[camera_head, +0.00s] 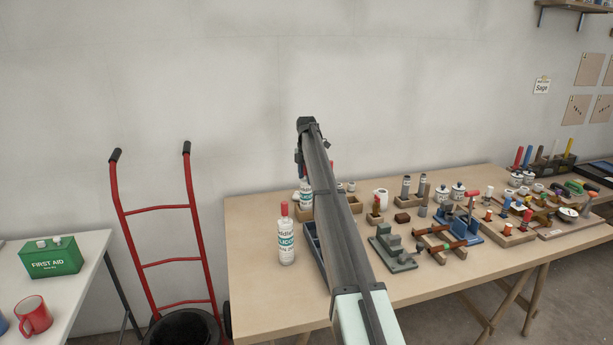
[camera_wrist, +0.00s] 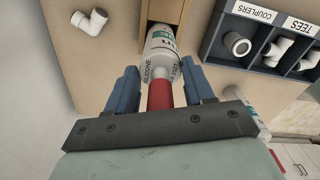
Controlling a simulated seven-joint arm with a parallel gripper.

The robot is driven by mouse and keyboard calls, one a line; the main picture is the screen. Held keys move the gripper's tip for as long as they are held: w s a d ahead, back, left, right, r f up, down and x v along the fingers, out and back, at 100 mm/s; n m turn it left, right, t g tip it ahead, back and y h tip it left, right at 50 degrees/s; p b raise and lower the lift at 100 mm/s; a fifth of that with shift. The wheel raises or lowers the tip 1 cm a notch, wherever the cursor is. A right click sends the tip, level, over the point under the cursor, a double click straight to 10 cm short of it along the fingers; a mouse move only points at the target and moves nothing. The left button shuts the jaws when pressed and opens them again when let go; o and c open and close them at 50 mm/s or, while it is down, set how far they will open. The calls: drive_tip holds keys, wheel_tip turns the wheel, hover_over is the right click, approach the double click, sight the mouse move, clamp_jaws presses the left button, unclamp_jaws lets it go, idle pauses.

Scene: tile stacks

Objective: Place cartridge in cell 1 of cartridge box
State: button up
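A white cartridge (camera_wrist: 162,48) with a red nozzle and a "SILICONE" label stands between the blue fingers of my gripper (camera_wrist: 160,72), which appears shut on its upper body. Its lower end is at a cell of the wooden cartridge box (camera_wrist: 197,15); I cannot tell whether it touches the floor. In the head view this cartridge (camera_head: 305,195) is partly hidden by my arm, as is the box (camera_head: 356,205). The fingers of my gripper (camera_head: 300,166) are small and half covered there. A second red-topped cartridge (camera_head: 286,242) stands upright on the table, left of the arm.
A blue bin (camera_head: 312,240) labelled "COUPLERS" and "TEES" in the wrist view (camera_wrist: 224,52) sits beside the box. A loose white pipe elbow (camera_wrist: 90,21) lies at the other side. The table's right half (camera_head: 450,285) is crowded with holders and tools; its front left is clear.

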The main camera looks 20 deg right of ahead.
drive_tip(key=o, duration=0.4)
drive_tip(key=shift+r, duration=0.1)
wheel_tip(320, 180, up, 12)
drive_tip(key=shift+r, duration=0.1)
idle(0.5)
